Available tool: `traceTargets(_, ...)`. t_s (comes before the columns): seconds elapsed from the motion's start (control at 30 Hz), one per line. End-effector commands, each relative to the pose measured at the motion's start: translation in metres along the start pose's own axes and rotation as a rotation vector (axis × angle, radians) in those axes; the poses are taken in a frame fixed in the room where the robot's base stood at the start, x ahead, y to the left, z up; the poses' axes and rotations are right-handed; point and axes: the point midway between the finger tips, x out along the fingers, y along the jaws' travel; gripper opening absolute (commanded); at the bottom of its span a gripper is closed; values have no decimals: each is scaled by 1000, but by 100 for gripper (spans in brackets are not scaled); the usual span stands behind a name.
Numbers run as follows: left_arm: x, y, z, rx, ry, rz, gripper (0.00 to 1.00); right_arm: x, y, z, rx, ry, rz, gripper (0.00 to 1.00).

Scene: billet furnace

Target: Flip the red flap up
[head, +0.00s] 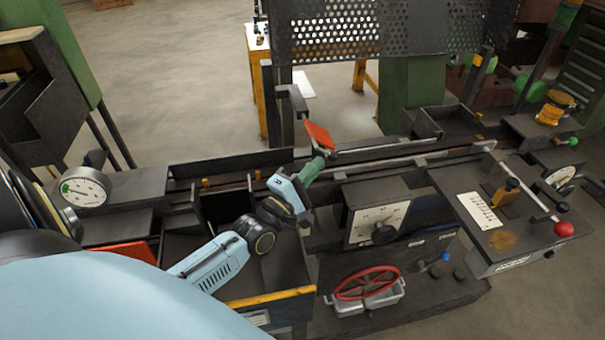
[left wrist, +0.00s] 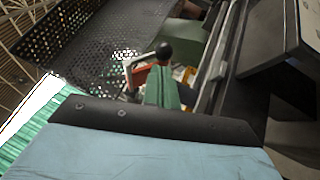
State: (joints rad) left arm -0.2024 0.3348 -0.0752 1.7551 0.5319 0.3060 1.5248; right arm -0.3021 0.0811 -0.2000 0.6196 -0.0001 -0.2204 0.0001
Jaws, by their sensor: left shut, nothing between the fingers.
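The red flap (head: 318,136) stands tilted on a dark post at the back edge of the machine, in the middle of the head view. In the left wrist view a sliver of it, orange-red (left wrist: 141,74), shows beside and behind my fingers. My left gripper (head: 319,160) has green fingers and sits just below the flap, at its lower edge. The fingers also show in the left wrist view (left wrist: 162,88), shut with nothing between them. I cannot tell whether they touch the flap. My right gripper is not in view.
A perforated dark screen (head: 365,35) stands behind the flap. A dial box (head: 378,222) and a red handwheel (head: 367,283) are to the front right. A round gauge (head: 85,187) is at left. A black ball knob (left wrist: 164,50) is beyond my fingers. Open floor lies behind.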

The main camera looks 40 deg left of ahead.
Motion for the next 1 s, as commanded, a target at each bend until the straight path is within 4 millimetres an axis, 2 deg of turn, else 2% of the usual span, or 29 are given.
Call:
traceTargets(0.17, 8, 0, 0, 0, 0, 0, 0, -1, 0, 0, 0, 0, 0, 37)
traceTargets(0.53, 7, -1, 0, -3, 0, 3, 0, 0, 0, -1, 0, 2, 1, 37)
traceTargets(1.0, 7, -2, 2, -49, 0, 67, 0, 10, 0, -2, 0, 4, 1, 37)
